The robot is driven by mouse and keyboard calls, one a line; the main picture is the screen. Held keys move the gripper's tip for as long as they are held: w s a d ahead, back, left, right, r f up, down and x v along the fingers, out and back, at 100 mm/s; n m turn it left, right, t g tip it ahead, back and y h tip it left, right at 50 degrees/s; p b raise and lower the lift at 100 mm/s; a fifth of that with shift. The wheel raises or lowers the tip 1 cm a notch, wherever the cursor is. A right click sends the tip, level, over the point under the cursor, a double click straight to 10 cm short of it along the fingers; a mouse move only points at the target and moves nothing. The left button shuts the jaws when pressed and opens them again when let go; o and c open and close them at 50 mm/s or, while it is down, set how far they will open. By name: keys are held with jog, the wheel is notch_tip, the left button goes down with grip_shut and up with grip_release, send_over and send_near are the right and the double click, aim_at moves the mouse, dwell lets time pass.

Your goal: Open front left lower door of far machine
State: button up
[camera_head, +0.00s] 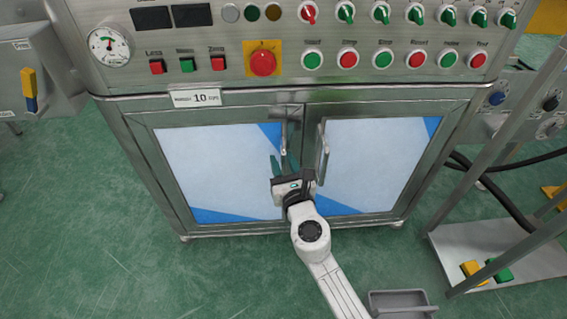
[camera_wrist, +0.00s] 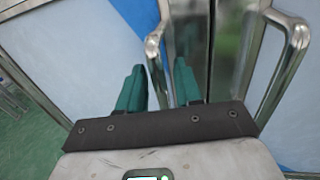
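The far machine's lower cabinet has two framed doors with blue and white panels. The left lower door (camera_head: 210,165) looks closed, flush with its frame. Its upright metal handle (camera_head: 284,135) is near the middle seam, and the handle also shows in the wrist view (camera_wrist: 156,60). My gripper (camera_head: 284,164) is in front of that door at the handle's lower part. In the wrist view, its two teal fingers (camera_wrist: 160,80) are apart, with the left handle's bar running between them. Small gaps seem to show beside the bar; firm contact cannot be seen.
The right door (camera_head: 375,160) also looks closed. Its handle (camera_head: 322,150) stands close to the right of my gripper, also in the wrist view (camera_wrist: 285,65). A control panel with knobs and buttons (camera_head: 262,62) is above. A grey tray (camera_head: 400,303) lies at the bottom. Green floor is free at left.

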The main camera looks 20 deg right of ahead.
jog(key=shift+c, duration=0.4)
grip_shut()
jog(key=shift+s, duration=0.1)
